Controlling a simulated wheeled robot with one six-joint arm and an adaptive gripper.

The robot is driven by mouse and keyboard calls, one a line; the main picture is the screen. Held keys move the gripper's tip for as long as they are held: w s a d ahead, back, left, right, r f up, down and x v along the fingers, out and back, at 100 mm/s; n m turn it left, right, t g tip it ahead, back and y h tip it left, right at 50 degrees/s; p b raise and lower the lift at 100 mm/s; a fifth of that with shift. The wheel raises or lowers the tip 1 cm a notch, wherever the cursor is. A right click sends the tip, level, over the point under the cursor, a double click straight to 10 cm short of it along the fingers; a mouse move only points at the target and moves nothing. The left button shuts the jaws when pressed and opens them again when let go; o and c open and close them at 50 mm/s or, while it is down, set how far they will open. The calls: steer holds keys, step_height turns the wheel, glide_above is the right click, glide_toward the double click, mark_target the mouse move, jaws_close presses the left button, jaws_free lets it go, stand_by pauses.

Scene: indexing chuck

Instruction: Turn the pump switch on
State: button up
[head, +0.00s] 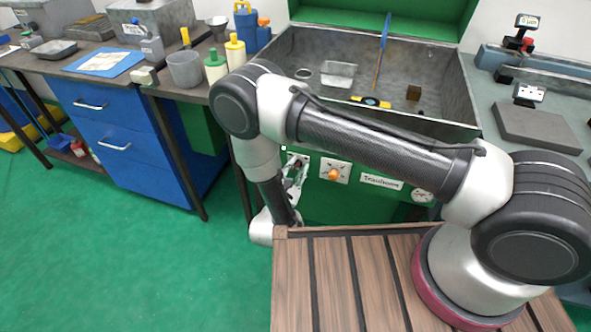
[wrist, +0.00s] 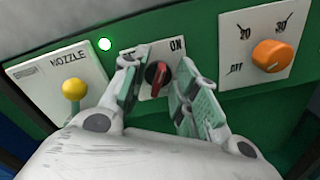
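The pump switch appears to be the red knob (wrist: 157,74) on a white plate with an ON label (wrist: 177,44) at its upper right. A second label left of it is partly hidden by a finger. The knob stands roughly upright in the wrist view; its exact setting is hard to tell. My gripper (wrist: 161,80) is open, with one finger on each side of the knob. Gaps show between the fingers and the knob, though contact lower down cannot be judged. In the head view my gripper (head: 297,174) is at the green front panel, mostly hiding the switch.
An orange dial (wrist: 272,55) is right of the switch. The grey basin (head: 450,88) stands above the panel. My arm crosses in front of it.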

steer(key=shift+r, duration=0.15)
step_height(320, 180, up, 10)
stand_by(0.4)
